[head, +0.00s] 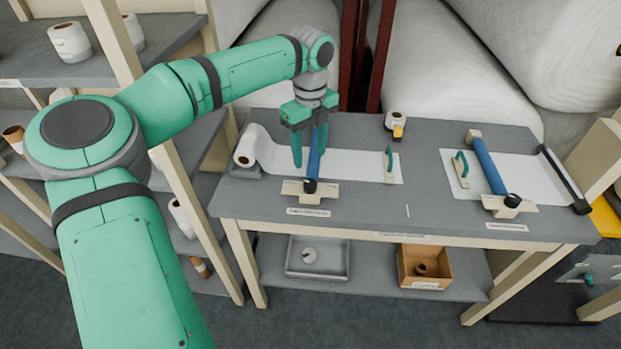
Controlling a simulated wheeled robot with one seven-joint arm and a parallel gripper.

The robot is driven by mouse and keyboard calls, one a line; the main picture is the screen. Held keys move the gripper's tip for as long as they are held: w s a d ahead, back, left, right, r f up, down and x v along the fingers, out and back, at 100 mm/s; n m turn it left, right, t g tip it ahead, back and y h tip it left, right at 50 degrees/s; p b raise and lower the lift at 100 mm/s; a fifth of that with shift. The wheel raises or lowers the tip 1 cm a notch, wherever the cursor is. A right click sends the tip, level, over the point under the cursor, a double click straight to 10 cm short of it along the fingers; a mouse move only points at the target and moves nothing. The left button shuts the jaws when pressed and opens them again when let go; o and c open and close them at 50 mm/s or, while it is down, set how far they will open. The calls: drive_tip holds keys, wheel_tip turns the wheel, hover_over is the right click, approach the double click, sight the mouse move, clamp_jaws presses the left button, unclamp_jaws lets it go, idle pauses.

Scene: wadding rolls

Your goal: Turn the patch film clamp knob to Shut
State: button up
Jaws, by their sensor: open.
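Two blue clamp bars lie across white sheets on the grey table, and their labels are too small to read, so I cannot tell which is the patch film clamp. The left bar (314,166) has a dark knob (310,186) at its near end, on a beige block. The right bar (488,165) has a dark knob (512,200) at its near end. My gripper (309,160) points down over the left bar, beyond its knob. It is open, and the left bar shows beside and between its fingers. Contact cannot be told.
A white film roll (246,150) lies at the table's left. A tape roll (396,122) stands at the back. A grey tray (318,268) and a cardboard box (424,266) sit on the lower shelf.

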sight(310, 183)
wheel_tip(310, 183, down, 10)
drive_tip(key=shift+w+f, duration=0.1)
idle(0.4)
drive_tip(key=shift+a, duration=0.1)
drive_tip(key=c, duration=1.1)
drive_tip(key=shift+o, duration=0.2)
